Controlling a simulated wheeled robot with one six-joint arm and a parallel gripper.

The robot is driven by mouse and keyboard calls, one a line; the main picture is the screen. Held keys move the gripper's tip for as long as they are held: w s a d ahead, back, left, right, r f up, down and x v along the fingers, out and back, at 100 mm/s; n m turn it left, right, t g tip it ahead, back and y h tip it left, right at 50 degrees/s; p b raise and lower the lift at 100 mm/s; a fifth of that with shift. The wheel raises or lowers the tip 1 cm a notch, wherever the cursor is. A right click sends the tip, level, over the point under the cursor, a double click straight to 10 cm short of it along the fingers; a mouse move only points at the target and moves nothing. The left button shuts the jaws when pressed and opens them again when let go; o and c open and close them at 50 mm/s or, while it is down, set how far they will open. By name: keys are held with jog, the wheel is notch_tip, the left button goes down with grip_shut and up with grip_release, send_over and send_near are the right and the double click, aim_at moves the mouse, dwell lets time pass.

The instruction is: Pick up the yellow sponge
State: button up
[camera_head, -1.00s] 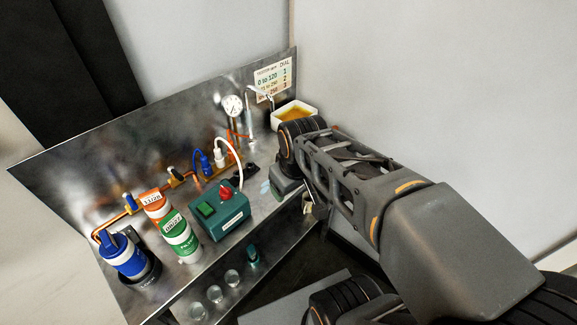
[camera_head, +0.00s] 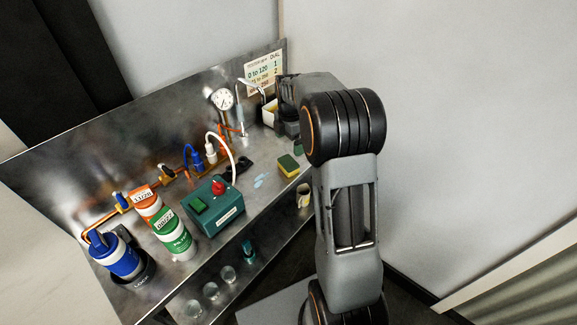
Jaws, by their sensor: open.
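The yellow sponge (camera_head: 289,167) has a dark green top layer and lies on the metal bench top, near its right front part. It is in full view, and nothing holds it. My gripper (camera_head: 284,121) is above and behind the sponge, near the back right of the bench beside a white container. It is open and apart from the sponge. My own arm partly covers it, so its fingertips are hard to make out.
The white container (camera_head: 269,112) stands at the back right. A teal box (camera_head: 214,205) with a red knob and pale blue pieces (camera_head: 261,180) lie left of the sponge. A cup (camera_head: 304,195) is below in front. A pressure gauge (camera_head: 222,99) stands behind.

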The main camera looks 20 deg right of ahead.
aim_at(291, 161)
jog(key=shift+s+d+f+p, duration=0.1)
jog(key=shift+f+p, duration=0.15)
jog(key=shift+f, duration=2.25)
jog(key=shift+s+f+p, duration=0.1)
jog(key=shift+f+p, duration=0.1)
jog(key=shift+f, duration=2.25)
jog(key=c, duration=0.8)
jog(key=shift+r, duration=0.1)
jog(key=shift+r, duration=0.55)
jog(key=s+r+b, duration=0.2)
jog(key=s+r, duration=0.9)
jog(key=s, duration=0.3)
jog(key=shift+a+r, duration=0.3)
jog(key=shift+r, duration=0.1)
